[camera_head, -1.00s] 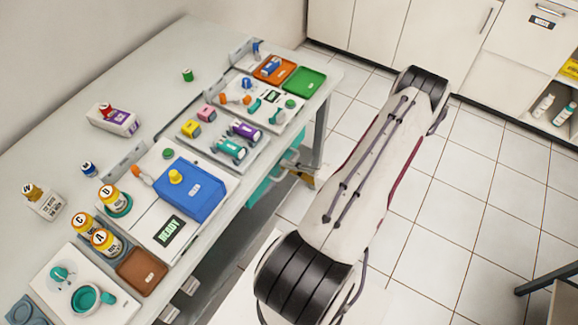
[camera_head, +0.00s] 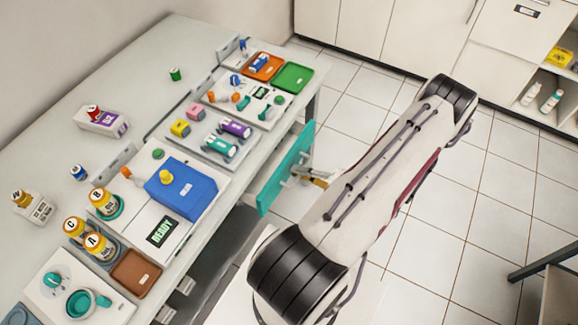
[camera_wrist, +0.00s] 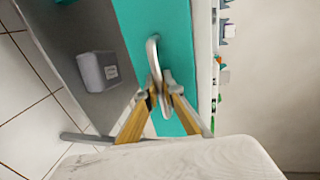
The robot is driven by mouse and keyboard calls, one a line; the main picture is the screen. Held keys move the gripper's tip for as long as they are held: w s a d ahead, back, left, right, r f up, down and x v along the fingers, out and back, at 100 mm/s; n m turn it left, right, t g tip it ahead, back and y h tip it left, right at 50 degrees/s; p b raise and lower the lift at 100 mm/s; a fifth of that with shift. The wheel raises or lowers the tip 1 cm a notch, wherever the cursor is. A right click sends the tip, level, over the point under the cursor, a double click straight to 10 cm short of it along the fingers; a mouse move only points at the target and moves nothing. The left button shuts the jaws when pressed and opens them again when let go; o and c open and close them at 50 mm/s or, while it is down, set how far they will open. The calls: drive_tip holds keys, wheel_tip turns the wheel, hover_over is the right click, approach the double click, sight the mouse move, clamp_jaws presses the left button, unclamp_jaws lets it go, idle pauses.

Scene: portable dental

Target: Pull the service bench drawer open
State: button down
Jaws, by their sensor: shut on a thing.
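The service bench drawer has a teal front panel (camera_head: 280,184) below the right edge of the bench top. A pale bar handle (camera_wrist: 153,54) runs along the teal front (camera_wrist: 178,40) in the wrist view. My gripper (camera_wrist: 161,92), with its tan fingers, is shut on the handle. In the head view my gripper (camera_head: 304,176) is small and partly covered by my arm.
The bench top (camera_head: 110,55) holds a blue box (camera_head: 187,187), bottles and several coloured trays and parts. A grey labelled box (camera_wrist: 98,70) shows beside the drawer front in the wrist view. Tiled floor (camera_head: 345,115) is clear between bench and white cabinets (camera_head: 400,35).

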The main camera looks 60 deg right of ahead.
drive_tip(key=f+v, duration=0.2)
drive_tip(key=v, duration=1)
drive_tip(key=shift+s+f, duration=0.25)
drive_tip(key=shift+s, duration=0.35)
drive_tip(key=c, duration=2.5)
unclamp_jaws()
drive_tip(key=shift+s, duration=0.15)
drive_tip(key=shift+v, duration=5.85)
